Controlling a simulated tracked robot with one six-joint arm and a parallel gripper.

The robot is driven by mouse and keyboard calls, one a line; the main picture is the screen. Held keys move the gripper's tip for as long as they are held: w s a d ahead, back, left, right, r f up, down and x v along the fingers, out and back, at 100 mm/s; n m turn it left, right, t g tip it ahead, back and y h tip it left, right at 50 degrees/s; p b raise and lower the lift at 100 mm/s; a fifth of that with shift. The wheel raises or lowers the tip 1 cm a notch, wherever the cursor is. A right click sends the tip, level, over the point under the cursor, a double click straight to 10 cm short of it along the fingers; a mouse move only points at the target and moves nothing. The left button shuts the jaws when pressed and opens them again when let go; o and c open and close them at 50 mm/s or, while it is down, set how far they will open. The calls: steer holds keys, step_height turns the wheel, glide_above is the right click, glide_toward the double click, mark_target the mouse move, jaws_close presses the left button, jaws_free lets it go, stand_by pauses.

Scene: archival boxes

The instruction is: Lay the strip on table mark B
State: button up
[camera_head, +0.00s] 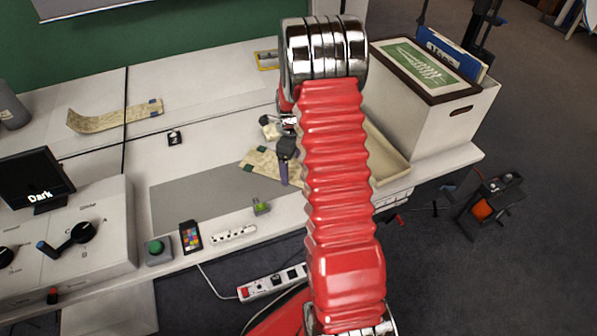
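One pale, map-patterned strip (258,163) lies on the white table left of my arm, its right part hidden behind my gripper and arm. I cannot make out mark B on the table.
A grey mat (190,203) lies in front of the strip. A white box (455,120) with a framed green picture (425,68) and a cream tray (385,150) stand at right. A dark screen (33,180) and knob panel (110,230) are at left.

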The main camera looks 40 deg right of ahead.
mark_target(293, 170)
steer(key=c, duration=0.6)
step_height(293, 170, up, 10)
stand_by(0.4)
stand_by(0.9)
